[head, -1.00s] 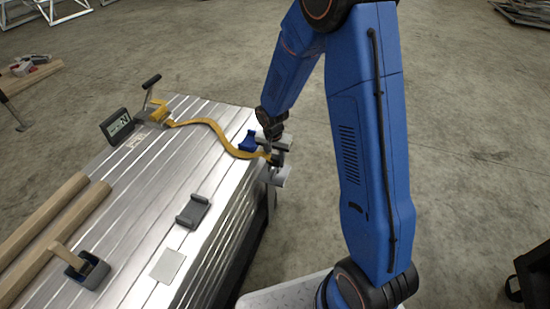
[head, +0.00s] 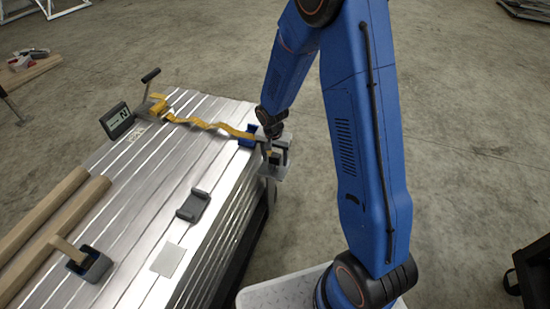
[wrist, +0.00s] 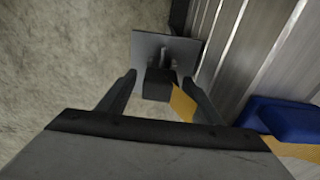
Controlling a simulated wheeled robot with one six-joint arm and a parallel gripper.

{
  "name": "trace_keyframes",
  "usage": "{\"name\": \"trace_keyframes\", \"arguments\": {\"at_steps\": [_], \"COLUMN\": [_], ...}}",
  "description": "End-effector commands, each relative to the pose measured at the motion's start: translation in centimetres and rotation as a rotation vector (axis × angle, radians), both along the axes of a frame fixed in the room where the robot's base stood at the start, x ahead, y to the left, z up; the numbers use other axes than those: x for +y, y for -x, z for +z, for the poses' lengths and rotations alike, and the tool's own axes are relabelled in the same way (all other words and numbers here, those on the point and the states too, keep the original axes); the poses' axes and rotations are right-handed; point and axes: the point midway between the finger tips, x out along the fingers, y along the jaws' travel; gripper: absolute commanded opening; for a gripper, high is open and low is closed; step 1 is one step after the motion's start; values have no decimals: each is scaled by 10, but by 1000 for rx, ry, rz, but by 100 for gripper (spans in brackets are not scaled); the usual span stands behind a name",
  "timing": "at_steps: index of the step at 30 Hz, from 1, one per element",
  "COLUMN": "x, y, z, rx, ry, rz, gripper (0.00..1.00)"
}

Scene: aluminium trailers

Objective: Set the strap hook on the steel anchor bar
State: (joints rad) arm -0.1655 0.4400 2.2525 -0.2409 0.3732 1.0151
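The yellow strap (head: 205,124) runs in waves from the ratchet (head: 158,106) across the trailer bed to its edge. In the wrist view the strap (wrist: 183,103) ends at a dark block (wrist: 158,84), which looks like the hook's body. My gripper (head: 272,146) is at the trailer edge. In the wrist view my gripper (wrist: 160,76) has its fingers apart, one on each side of the block, with gaps visible. A grey steel plate (wrist: 145,45) lies just beyond the block. The anchor bar is mostly hidden; I cannot tell whether the hook is around it.
A blue block (head: 247,136) sits on the bed beside my gripper; it also shows in the wrist view (wrist: 275,116). A display (head: 117,121) stands by the ratchet. A grey cradle (head: 194,205), a flat plate (head: 168,259) and wooden poles (head: 60,228) lie nearer.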

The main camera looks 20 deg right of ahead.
Motion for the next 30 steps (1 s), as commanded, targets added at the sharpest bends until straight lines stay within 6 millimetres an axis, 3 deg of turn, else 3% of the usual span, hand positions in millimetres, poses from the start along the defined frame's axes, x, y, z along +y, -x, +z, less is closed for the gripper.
{"name": "trace_keyframes", "arguments": {"at_steps": [9, 14, 30], "x": [0, 1, 7], "y": [0, 1, 9], "z": [1, 13, 103], "rx": [0, -2, -4], "ry": [0, 0, -1], "rz": [0, 0, -1], "gripper": [59, 59, 59]}}
